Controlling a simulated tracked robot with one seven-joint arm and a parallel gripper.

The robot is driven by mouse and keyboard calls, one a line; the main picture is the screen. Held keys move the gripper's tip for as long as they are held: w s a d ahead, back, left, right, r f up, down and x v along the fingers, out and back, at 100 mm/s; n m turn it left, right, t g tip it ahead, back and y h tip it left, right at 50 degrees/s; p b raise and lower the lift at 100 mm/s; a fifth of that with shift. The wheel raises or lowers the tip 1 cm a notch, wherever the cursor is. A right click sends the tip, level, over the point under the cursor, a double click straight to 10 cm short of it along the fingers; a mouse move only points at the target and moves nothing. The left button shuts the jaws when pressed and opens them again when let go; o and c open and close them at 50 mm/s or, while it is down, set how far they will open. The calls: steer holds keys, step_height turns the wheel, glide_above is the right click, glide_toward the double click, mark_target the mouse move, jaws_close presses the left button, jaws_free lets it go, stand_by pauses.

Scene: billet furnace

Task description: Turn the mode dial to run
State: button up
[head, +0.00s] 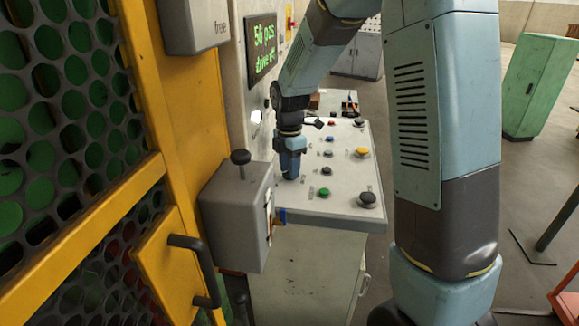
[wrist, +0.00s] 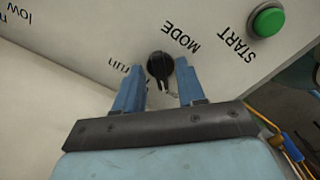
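The mode dial (wrist: 160,67) is a black knob on the pale panel in the wrist view, with "MODE" printed at its upper right and "run" at its left. Its pointer direction is hard to tell. My gripper (wrist: 159,78) is open, its two blue fingers on either side of the dial's near part; I cannot tell whether they touch it. In the head view my gripper (head: 289,172) points down at the left part of the sloping control panel (head: 310,208), hiding the dial.
A green START button (wrist: 267,20) lies right of the dial. The panel also carries a yellow button (head: 361,152) and a black knob (head: 367,199). A grey box with a lever (head: 236,215) stands close in front. A display (head: 262,48) reads "56 pcs", with "drive off" below.

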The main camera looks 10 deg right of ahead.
jaws_close()
stand_by(0.3)
steer(key=shift+m, duration=0.4)
steer(key=m, duration=0.3)
steer(key=shift+m, duration=0.4)
steer(key=m, duration=0.4)
steer(key=shift+m, duration=0.3)
steer(key=m, duration=0.4)
steer(key=shift+a, duration=0.1)
steer(key=shift+r+m, duration=0.1)
steer(key=shift+m, duration=2.4)
steer(key=shift+w, duration=0.1)
